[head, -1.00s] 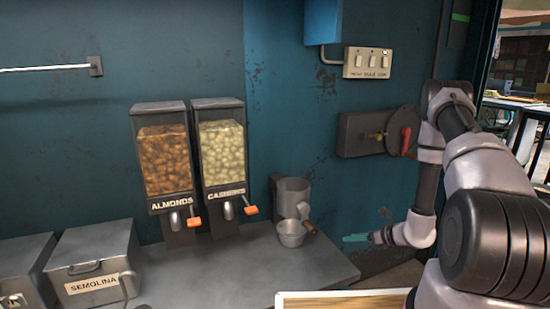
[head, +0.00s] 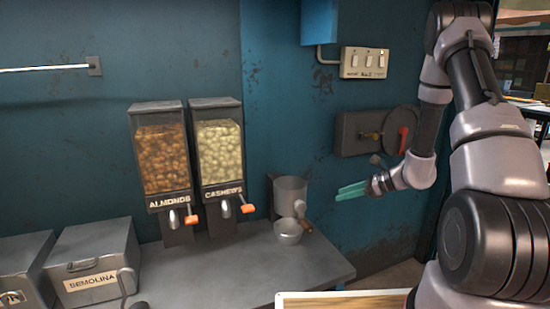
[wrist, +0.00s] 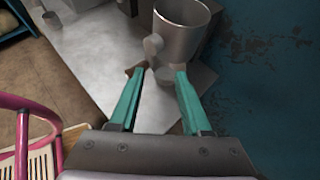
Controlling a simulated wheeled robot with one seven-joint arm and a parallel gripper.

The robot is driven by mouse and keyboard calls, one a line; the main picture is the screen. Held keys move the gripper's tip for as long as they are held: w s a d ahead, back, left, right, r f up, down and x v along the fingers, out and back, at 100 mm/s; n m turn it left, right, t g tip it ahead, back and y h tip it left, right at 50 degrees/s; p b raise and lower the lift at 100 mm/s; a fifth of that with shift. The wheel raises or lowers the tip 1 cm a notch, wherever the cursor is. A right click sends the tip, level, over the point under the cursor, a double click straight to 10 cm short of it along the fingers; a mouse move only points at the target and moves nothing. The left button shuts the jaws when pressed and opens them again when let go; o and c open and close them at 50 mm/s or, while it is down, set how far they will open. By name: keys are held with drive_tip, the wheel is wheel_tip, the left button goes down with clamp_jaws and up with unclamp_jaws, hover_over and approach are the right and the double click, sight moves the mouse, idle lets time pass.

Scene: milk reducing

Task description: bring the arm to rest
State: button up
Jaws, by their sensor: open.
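My gripper (head: 352,190) is at the right of the head view, in front of the blue wall, with its teal fingers pointing left. In the wrist view my gripper (wrist: 155,100) has its two fingers spread apart, with nothing held between them. A grey metal cup-shaped container (head: 290,194) stands at the right end of the counter, left of my fingertips and apart from them. It also shows beyond the fingers in the wrist view (wrist: 187,22). A small metal pan (head: 288,232) with a brown handle sits in front of it.
Almond (head: 162,155) and cashew (head: 220,150) dispensers stand on the grey counter (head: 240,278). A semolina box (head: 95,262) is at left. A valve with a red handle (head: 403,140) is on the wall behind my arm. A pink-framed chair (wrist: 22,120) shows in the wrist view.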

drive_tip(key=s+a+r+n+g+h, duration=0.15)
drive_tip(key=s+r+n, duration=0.35)
drive_tip(key=r, duration=0.5)
drive_tip(key=s+a+r+n+g+h, duration=0.15)
drive_tip(key=s+r+n, duration=0.35)
drive_tip(key=r, duration=0.5)
drive_tip(key=s+d+r+n+t+h, duration=0.2)
drive_tip(key=s+r+n+h, duration=0.1)
drive_tip(key=s+r, duration=0.4)
drive_tip(key=s+d+r+n+t+h, duration=0.2)
drive_tip(key=s+r+n, duration=0.3)
drive_tip(key=s, duration=0.3)
drive_tip(key=shift+s+d+r+n+t+h, duration=0.3)
drive_tip(key=shift+s+r+t+h, duration=0.15)
drive_tip(key=shift+r, duration=0.45)
drive_tip(key=shift+w+a, duration=0.1)
drive_tip(key=shift+a, duration=0.05)
